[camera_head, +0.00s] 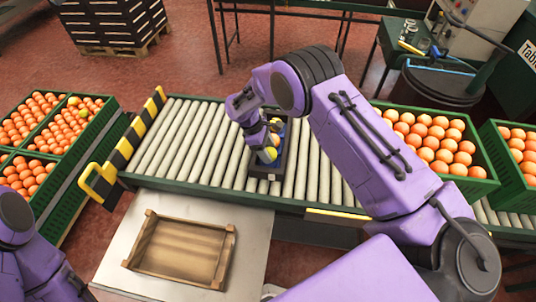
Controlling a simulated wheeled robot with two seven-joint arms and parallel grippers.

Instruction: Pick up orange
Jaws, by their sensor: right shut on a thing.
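My right gripper (268,148) reaches down over a small dark tray (263,186) on the roller conveyor. It is shut on an orange (276,140), mostly hidden by the gripper. Small yellow patches show around the fingers, too small to make out clearly. My right arm covers part of the conveyor. My left arm shows only at the lower left edge, and its gripper is out of view.
An empty wooden crate (231,248) lies on a pale table (258,250) in front of the conveyor (165,140). Green crates of oranges stand at the left (83,158) and right (484,187). A yellow-and-black striped guard (125,148) edges the conveyor's left end.

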